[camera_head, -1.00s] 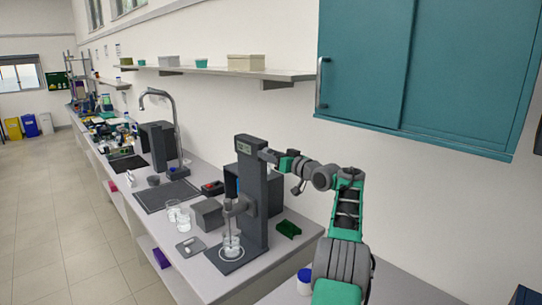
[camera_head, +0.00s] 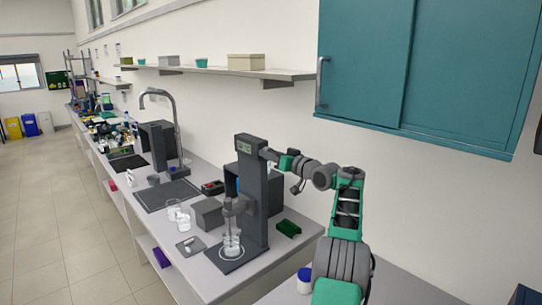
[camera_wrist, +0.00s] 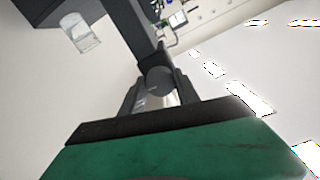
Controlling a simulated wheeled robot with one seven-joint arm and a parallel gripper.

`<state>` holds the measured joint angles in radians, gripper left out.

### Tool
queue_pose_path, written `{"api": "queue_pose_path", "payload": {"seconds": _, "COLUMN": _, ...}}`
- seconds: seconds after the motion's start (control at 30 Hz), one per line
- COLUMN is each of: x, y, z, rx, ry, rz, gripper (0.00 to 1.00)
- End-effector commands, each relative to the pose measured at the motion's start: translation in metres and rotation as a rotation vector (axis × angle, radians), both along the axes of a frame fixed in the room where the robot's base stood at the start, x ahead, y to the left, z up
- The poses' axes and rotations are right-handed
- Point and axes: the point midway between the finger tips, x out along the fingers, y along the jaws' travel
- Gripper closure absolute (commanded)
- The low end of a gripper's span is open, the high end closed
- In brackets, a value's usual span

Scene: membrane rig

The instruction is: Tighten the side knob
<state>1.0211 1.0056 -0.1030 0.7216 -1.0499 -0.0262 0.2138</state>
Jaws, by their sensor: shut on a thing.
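The membrane rig (camera_head: 253,190) is a tall dark grey column on a dark base on the bench, with a small display at its top. A clamp arm on its front holds glassware (camera_head: 232,243) above a round plate. My gripper (camera_head: 268,154) reaches the upper right side of the column. In the wrist view my gripper (camera_wrist: 161,100) has its two fingers on either side of a round grey side knob (camera_wrist: 160,79), shut on it. The dark column stands directly behind the knob there. In the head view the knob is hidden by my gripper.
Glass beakers (camera_head: 180,215), a grey box (camera_head: 208,213) and a small tray (camera_head: 190,246) stand left of the rig. A green holder (camera_head: 288,228) lies to its right. A sink tap (camera_head: 172,120) rises behind. A teal cabinet (camera_head: 415,70) hangs above right.

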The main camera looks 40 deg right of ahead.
Motion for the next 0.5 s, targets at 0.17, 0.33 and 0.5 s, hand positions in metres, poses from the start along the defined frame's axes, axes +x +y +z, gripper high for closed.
{"api": "queue_pose_path", "payload": {"seconds": 0.17, "x": -0.0001, "y": -0.0003, "z": 0.0004, "rx": 0.104, "ry": 0.003, "rz": -0.001, "gripper": 1.0}}
{"api": "queue_pose_path", "payload": {"seconds": 0.33, "x": -0.0001, "y": -0.0001, "z": 0.001, "rx": 0.247, "ry": 0.006, "rz": 0.0, "gripper": 1.0}}
{"api": "queue_pose_path", "payload": {"seconds": 0.5, "x": -0.0001, "y": 0.0, "z": 0.0009, "rx": 0.408, "ry": 0.011, "rz": -0.001, "gripper": 1.0}}
